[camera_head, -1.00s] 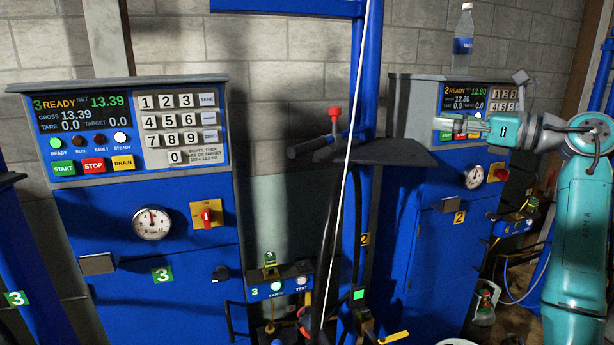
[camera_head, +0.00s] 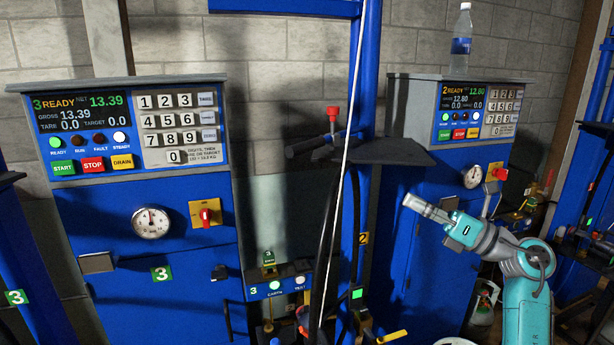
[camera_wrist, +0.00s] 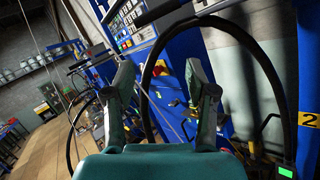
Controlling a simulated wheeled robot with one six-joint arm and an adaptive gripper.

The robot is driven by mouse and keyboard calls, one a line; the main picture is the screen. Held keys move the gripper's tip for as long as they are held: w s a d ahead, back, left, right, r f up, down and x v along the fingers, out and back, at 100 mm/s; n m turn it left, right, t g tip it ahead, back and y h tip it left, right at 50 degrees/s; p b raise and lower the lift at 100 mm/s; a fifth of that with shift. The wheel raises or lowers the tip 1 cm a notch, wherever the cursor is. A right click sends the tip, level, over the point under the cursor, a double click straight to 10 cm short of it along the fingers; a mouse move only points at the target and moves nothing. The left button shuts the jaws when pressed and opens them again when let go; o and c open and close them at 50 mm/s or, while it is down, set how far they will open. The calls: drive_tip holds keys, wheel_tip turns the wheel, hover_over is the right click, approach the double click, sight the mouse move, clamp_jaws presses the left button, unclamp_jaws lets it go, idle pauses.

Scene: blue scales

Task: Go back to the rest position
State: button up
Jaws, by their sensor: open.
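My gripper (camera_head: 408,202) is at the right in the head view, in front of the lower blue front of scale 2 (camera_head: 440,225). It points left and a little up, on my teal arm. In the wrist view my gripper (camera_wrist: 163,90) shows two dark fingers set wide apart with nothing between them. Beyond the fingers are a black hose loop (camera_wrist: 240,35) and a blue scale cabinet (camera_wrist: 170,50) with a keypad. No object is held.
Scale 3 (camera_head: 140,230) stands at the left, its panel reading READY and 13.39. A blue post (camera_head: 367,80) with a dark shelf (camera_head: 385,153) stands in the middle. A water bottle (camera_head: 461,35) is on top of scale 2. A gas cylinder (camera_head: 482,305) is partly behind my arm.

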drive_tip(key=s+a+f+m+t+h, duration=0.35)
drive_tip(key=s+f+m+t, duration=0.25)
drive_tip(key=s+f+m, duration=0.6)
drive_tip(key=s+a+f+m+t+h, duration=0.2)
drive_tip(key=s+f+m+t+h, duration=0.3)
drive_tip(key=s+f+m, duration=0.7)
drive_tip(key=s+d+f+m+g+h, duration=0.1)
drive_tip(key=s+f+m+g+h, duration=0.2)
drive_tip(key=s+m, duration=0.6)
drive_tip(key=s+d+f+m+g+h, duration=0.1)
drive_tip(key=s+f+m+g+h, duration=0.3)
drive_tip(key=s, duration=1.8)
wheel_tip(320, 180, down, 6)
drive_tip(key=m+h, duration=0.3)
drive_tip(key=m, duration=0.3)
drive_tip(key=shift+s+m, duration=0.3)
